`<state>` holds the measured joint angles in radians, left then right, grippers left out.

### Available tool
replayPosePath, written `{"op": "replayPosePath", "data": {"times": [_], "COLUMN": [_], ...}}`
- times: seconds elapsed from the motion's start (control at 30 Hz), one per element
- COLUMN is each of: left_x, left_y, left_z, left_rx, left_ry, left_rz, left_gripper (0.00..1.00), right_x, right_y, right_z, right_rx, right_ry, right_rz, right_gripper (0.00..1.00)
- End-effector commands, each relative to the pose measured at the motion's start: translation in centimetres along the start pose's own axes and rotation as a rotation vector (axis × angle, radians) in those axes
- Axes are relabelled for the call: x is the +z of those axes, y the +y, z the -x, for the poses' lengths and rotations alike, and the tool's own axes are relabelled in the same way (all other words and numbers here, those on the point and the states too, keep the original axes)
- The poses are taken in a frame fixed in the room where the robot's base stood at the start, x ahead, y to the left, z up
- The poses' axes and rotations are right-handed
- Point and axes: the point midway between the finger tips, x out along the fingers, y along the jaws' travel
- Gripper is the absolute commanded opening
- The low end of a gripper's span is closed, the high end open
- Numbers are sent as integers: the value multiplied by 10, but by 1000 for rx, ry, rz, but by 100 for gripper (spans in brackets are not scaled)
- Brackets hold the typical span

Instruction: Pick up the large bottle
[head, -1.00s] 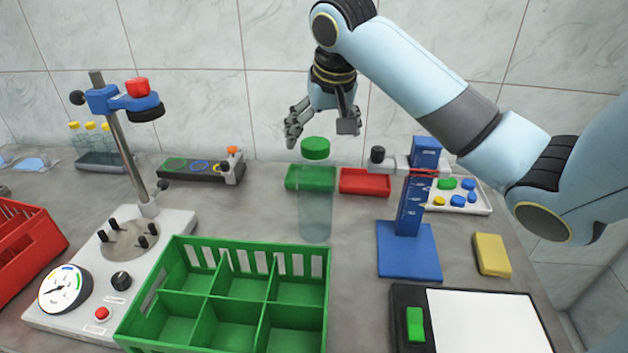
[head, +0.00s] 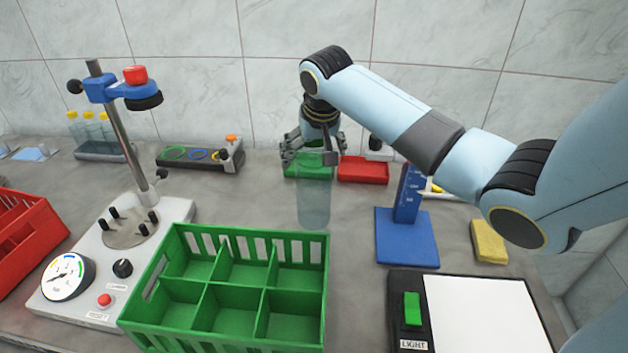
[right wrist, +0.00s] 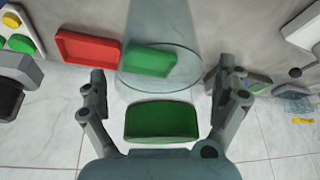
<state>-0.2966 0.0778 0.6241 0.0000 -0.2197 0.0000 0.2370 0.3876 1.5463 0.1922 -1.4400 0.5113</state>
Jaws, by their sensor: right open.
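The large bottle (head: 314,205) is clear and stands upright on the bench behind the green crate. In the head view its upper part is hidden by my right gripper (head: 310,156). In the right wrist view its green cap (right wrist: 162,121) lies between the two spread fingers of my right gripper (right wrist: 162,98), with a gap on each side. The clear bottle body (right wrist: 185,35) extends upward in that picture beyond the cap. My right gripper is open and holds nothing. My left gripper is not in view.
A green divided crate (head: 323,280) stands in front of the bottle. A blue stand (head: 407,240) is to its right, and a red tray (head: 363,172) is behind. A capping stand (head: 180,215) with a dial is at left. A light panel (head: 475,310) lies front right.

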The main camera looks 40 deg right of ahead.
Motion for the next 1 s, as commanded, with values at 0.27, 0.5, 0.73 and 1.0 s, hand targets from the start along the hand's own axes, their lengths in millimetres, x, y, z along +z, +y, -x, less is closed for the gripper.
{"op": "replayPosePath", "data": {"times": [0.27, 0.5, 0.73, 1.0], "left_x": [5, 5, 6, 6], "left_y": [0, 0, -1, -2], "left_z": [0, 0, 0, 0], "left_rx": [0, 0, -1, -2], "left_ry": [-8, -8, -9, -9], "left_rz": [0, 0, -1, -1], "left_gripper": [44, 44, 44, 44], "right_x": [0, 0, -2, -4], "right_y": [0, 0, 0, 0], "right_z": [0, 0, 2, 5], "right_rx": [0, 0, -1, -2], "right_ry": [0, 0, 5, 6], "right_rz": [0, 0, 0, 0], "right_gripper": [70, 39, 21, 21]}}
